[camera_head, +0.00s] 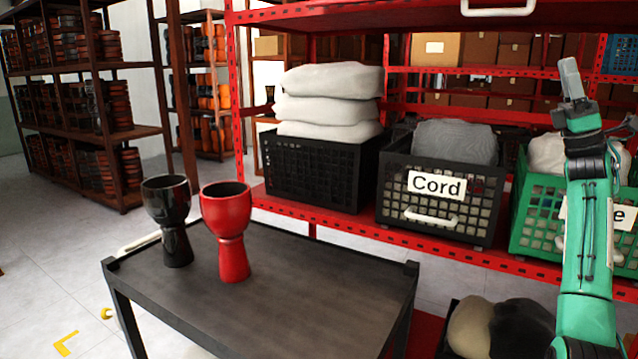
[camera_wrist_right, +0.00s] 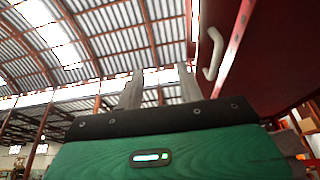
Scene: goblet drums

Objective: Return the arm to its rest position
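My right arm (camera_head: 588,220) stands raised at the right of the head view, its gripper (camera_head: 571,78) pointing up in front of the red shelf. In the right wrist view the gripper's two fingers (camera_wrist_right: 160,88) stand apart with nothing between them. A glossy black goblet drum (camera_head: 170,215) and a red goblet drum (camera_head: 229,230) stand upright side by side on the dark table (camera_head: 330,295), well away from my right gripper. My left arm and gripper are not in view.
The red shelf (camera_head: 350,222) holds a black crate with white sacks, a black crate labelled "Cord" (camera_head: 437,187) and a green crate (camera_head: 533,215) partly behind my right arm. A white handle (camera_wrist_right: 213,55) shows near the gripper in the wrist view. The table's right half is clear.

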